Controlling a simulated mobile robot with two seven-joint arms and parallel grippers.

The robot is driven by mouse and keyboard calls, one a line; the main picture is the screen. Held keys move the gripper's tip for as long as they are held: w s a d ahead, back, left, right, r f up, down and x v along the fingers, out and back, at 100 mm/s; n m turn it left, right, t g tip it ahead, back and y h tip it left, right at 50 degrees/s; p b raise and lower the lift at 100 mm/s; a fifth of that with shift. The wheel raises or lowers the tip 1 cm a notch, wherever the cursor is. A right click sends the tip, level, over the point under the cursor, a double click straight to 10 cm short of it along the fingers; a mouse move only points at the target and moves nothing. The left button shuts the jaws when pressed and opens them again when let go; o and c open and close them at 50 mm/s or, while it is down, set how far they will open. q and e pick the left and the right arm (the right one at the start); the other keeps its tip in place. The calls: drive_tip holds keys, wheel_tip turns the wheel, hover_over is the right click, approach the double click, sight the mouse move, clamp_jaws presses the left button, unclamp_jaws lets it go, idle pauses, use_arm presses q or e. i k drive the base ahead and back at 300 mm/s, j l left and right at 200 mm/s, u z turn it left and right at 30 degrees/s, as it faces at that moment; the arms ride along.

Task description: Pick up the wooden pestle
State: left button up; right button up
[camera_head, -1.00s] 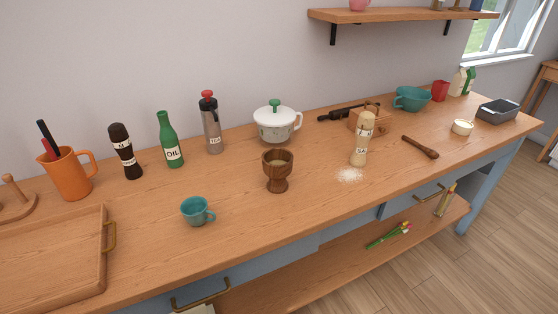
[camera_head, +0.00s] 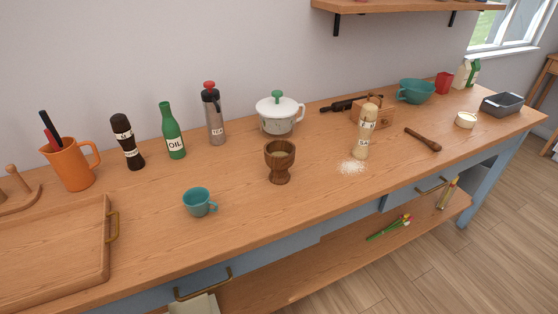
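The wooden pestle (camera_head: 423,139) is a dark brown stick that lies on the worktop (camera_head: 330,205), right of the middle. It lies at a slant, with its thicker end toward the lower right. Nothing touches or covers it. A wooden mortar (camera_head: 280,164) stands upright to its left and seems to hold something pale. Neither of my grippers is in view.
A teal cup (camera_head: 199,202) is front left. Clear wood lies before the pestle.

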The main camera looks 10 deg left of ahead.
sight(435, 146)
drive_tip(key=u, duration=0.4)
drive_tip(key=l+u, duration=0.85)
drive_tip(key=l, duration=0.35)
drive_tip(key=k+l+u, duration=0.15)
drive_tip(key=l, duration=0.35)
drive_tip(key=k+l, duration=0.1)
drive_tip(key=l, duration=0.9)
drive_tip(key=k+l+u, duration=0.1)
drive_tip(key=l, duration=0.4)
drive_tip(key=k+l, duration=0.15)
drive_tip(key=l, duration=0.35)
